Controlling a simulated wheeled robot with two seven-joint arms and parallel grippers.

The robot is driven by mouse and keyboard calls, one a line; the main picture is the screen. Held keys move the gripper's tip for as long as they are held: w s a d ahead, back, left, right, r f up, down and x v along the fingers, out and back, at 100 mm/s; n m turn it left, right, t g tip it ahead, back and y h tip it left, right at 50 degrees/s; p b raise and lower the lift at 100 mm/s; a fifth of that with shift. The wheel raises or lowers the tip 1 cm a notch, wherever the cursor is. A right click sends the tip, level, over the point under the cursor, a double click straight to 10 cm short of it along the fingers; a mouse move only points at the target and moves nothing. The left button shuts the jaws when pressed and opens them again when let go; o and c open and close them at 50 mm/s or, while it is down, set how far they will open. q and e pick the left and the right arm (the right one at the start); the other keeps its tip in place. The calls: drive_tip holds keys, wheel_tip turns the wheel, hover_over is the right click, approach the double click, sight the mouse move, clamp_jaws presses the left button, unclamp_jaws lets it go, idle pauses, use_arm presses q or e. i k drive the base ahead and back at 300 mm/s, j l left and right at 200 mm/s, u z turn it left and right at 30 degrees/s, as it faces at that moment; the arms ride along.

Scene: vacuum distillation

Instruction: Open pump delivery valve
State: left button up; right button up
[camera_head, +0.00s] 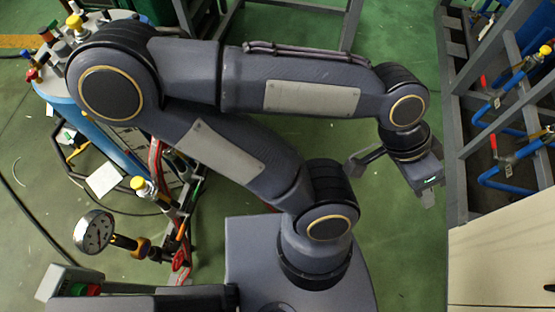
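Blue pipes with valves show in the metal frame at the right. One red valve handle (494,145) is on a lower pipe, and another red handle (483,82) is farther up. A yellow-capped valve (544,51) is near the right edge. Which one is the pump delivery valve, I cannot tell. The one arm in full view is most likely my right. Its gripper (392,185) is left of the frame, fingers spread wide, empty and apart from the handles. My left gripper is not in view.
The grey frame post (456,150) stands between the gripper and the pipes. A beige panel (502,250) is at the lower right. At left are a blue tank (62,84), a pressure gauge (94,231) and a yellow-capped fitting (138,183). Green floor (395,250) is clear below the gripper.

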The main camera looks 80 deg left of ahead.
sight(179, 261)
drive_tip(key=u, duration=2.95)
drive_tip(key=k+u, duration=0.2)
drive_tip(key=u, duration=0.25)
drive_tip(key=k+j+u, duration=0.1)
drive_tip(key=u, duration=0.35)
drive_tip(key=k+j+u, duration=0.2)
drive_tip(key=u, duration=0.25)
drive_tip(key=k+j+u, duration=0.2)
drive_tip(key=u, duration=0.25)
drive_tip(key=k+j+u, duration=0.15)
drive_tip(key=j+u, duration=0.15)
drive_tip(key=u, duration=0.15)
